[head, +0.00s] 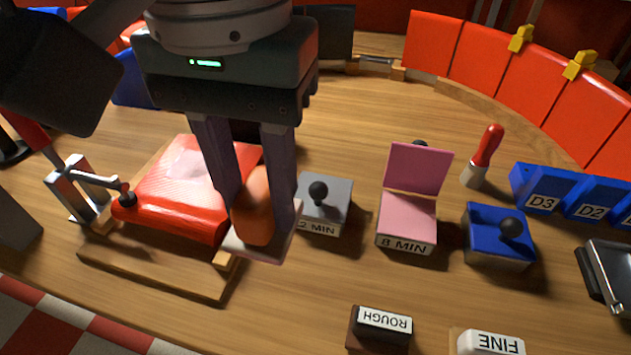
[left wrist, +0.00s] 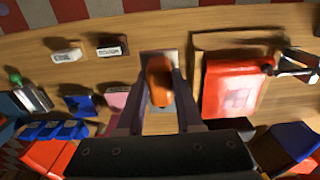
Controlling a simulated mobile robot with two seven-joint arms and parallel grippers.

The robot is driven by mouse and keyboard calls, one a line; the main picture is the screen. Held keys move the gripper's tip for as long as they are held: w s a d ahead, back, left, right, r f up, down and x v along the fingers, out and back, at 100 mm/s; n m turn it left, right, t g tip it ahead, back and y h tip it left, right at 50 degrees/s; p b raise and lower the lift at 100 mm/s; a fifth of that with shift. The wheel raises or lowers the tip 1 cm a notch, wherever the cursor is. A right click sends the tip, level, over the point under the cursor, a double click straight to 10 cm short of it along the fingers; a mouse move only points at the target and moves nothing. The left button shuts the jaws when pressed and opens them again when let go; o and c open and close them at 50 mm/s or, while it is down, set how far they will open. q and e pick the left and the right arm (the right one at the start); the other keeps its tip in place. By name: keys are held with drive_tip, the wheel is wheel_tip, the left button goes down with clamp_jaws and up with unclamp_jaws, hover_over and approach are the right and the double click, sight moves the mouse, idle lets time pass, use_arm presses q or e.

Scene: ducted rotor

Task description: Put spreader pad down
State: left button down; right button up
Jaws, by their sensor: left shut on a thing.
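My left gripper (head: 246,215) points down and is shut on the orange handle of the spreader pad (head: 254,206). The spreader's flat pale pad shows below the fingertips, just right of the red sheet-covered block. In the left wrist view the orange handle (left wrist: 160,82) sits between the two fingers, with the pale pad under it. I cannot tell whether the pad touches the table or hangs just above it. My right gripper is not in view.
The red block (head: 180,190) lies on a wooden board (head: 160,268) with a clamp (head: 90,185). To the right stand the grey "2 MIN" box (head: 335,190), pink "8 MIN" box (head: 408,220) and blue box (head: 497,240). "ROUGH" (head: 380,328) and "FINE" (head: 488,343) blocks are in front. Table between is clear.

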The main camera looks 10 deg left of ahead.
use_arm(q)
wheel_tip(320, 180, down, 13)
drive_tip(key=shift+a+f+b, duration=0.15)
drive_tip(key=shift+f+b, duration=0.05)
drive_tip(key=shift+b, duration=1)
wheel_tip(320, 180, down, 4)
drive_tip(key=shift+f+b, duration=0.1)
drive_tip(key=shift+b, duration=0.5)
drive_tip(key=shift+f, duration=0.3)
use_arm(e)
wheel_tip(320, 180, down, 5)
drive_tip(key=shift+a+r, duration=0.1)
use_arm(q)
drive_tip(key=c, duration=0.6)
unclamp_jaws()
drive_tip(key=shift+f, duration=0.1)
drive_tip(key=shift+o, duration=0.2)
